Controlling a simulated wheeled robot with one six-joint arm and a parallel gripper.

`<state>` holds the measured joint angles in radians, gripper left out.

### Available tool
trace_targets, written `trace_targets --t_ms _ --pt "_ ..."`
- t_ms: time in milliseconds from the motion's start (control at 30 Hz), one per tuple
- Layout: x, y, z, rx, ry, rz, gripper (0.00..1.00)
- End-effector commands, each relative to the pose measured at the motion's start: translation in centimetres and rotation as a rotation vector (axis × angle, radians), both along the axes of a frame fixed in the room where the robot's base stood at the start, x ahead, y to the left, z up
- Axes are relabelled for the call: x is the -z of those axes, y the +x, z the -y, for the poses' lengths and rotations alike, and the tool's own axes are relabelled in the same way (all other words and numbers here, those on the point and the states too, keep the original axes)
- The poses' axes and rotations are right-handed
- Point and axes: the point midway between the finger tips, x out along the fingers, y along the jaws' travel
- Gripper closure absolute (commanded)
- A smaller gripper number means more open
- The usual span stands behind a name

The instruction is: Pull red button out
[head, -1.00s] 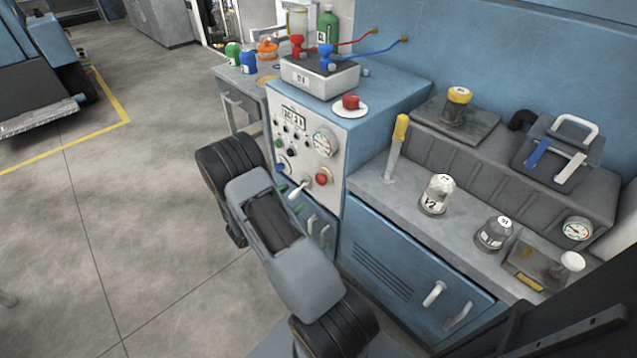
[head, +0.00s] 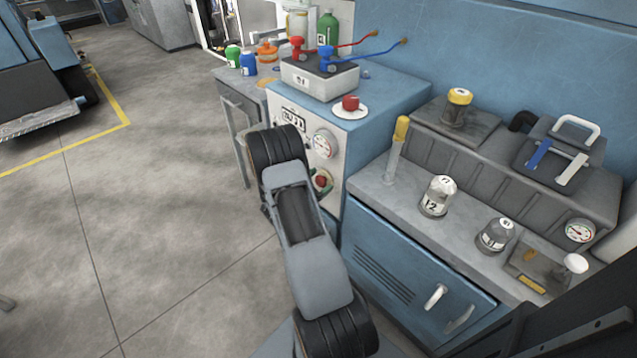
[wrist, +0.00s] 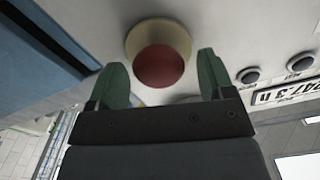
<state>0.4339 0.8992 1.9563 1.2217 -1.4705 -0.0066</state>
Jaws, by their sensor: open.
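The red button (wrist: 160,66) is a round red cap on a pale yellowish collar (wrist: 136,38), set in the white control panel (head: 305,112). It also shows in the head view (head: 320,181), beside my arm and partly covered. My gripper (wrist: 161,60) is open, with its two green fingertips on either side of the button in the wrist view. Gaps show between each finger and the cap, and whether the tips reach past the cap's face is unclear. In the head view my arm hides most of the gripper.
The panel carries a gauge (head: 324,144), a display (head: 293,119) and black knobs (wrist: 300,62). Another red knob (head: 350,103) sits on top of the blue cabinet. A counter with a yellow-handled lever (head: 398,145) stands to the right.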

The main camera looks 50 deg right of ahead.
Motion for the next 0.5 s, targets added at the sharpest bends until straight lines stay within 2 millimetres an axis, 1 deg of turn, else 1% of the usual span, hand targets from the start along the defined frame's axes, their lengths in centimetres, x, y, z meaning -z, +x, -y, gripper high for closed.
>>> trace_targets --t_ms 167,500 --pt "0.0 -0.01 -0.01 0.0 0.0 0.0 0.26" --pt "0.0 -0.01 -0.03 0.0 0.0 0.0 0.59"
